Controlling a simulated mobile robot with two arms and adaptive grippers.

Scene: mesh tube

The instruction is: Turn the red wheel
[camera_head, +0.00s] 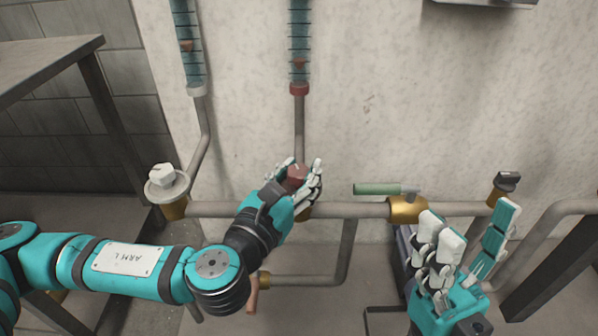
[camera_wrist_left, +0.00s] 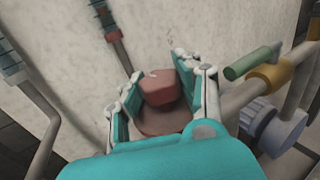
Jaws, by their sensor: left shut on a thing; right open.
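The red wheel (camera_head: 296,174) is a dull red knob on the horizontal pipe in front of the wall. In the left wrist view the wheel (camera_wrist_left: 158,88) shows a blocky grip on a round base. My left gripper (camera_head: 302,174) is shut on the wheel, with fingers on both sides of it; the fingers also show in the left wrist view (camera_wrist_left: 160,85). The fingers hide part of the wheel in the head view. My right gripper (camera_head: 470,225) is open and empty, in front of the pipe at the right.
A white knob (camera_head: 167,182) is on the pipe at the left. A green-handled valve (camera_head: 378,189) and a dark knob (camera_head: 507,181) are to the right. Two mesh tubes (camera_head: 299,40) (camera_head: 187,45) run up the wall. A table (camera_head: 50,62) stands at the upper left.

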